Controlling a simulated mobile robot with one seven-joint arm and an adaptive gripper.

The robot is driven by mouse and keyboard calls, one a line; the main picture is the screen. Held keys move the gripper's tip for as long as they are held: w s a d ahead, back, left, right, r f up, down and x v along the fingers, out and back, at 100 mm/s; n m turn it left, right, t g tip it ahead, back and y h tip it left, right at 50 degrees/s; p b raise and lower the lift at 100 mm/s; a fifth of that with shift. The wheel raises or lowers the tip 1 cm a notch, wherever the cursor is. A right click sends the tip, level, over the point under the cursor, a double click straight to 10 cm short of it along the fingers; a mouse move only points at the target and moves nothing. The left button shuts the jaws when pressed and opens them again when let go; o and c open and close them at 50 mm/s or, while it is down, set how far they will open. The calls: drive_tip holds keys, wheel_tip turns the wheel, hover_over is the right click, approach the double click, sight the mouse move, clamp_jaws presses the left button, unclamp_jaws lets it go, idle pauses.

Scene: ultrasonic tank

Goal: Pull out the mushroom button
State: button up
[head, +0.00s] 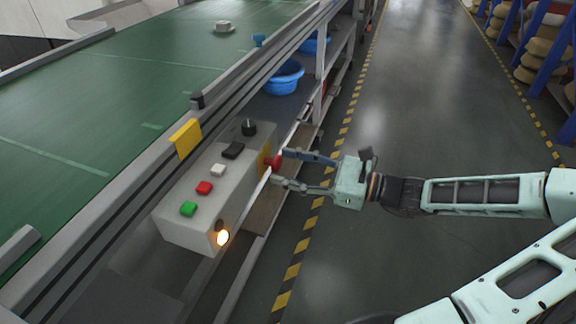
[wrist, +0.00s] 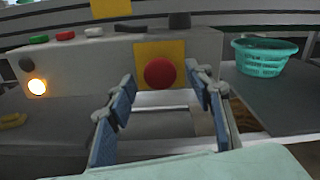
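The red mushroom button (wrist: 160,73) sits on a yellow plate (wrist: 178,51) on the side of a grey control box (head: 212,177). In the head view the button (head: 275,162) shows between the fingertips of my gripper (head: 279,168). In the wrist view my gripper (wrist: 158,90) is open, with one blue-padded finger on each side of the button and slightly below it. I see a gap between the fingers and the button there; whether either fingertip touches it, I cannot tell.
The box top carries a green button (head: 188,208), a red button (head: 204,187), a white button (head: 218,170), a black switch (head: 233,150) and a black knob (head: 249,128). An orange lamp (head: 223,238) glows on its side. A green conveyor (head: 110,95) runs behind.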

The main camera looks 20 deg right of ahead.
drive_tip(key=v, duration=1.2)
idle(0.3)
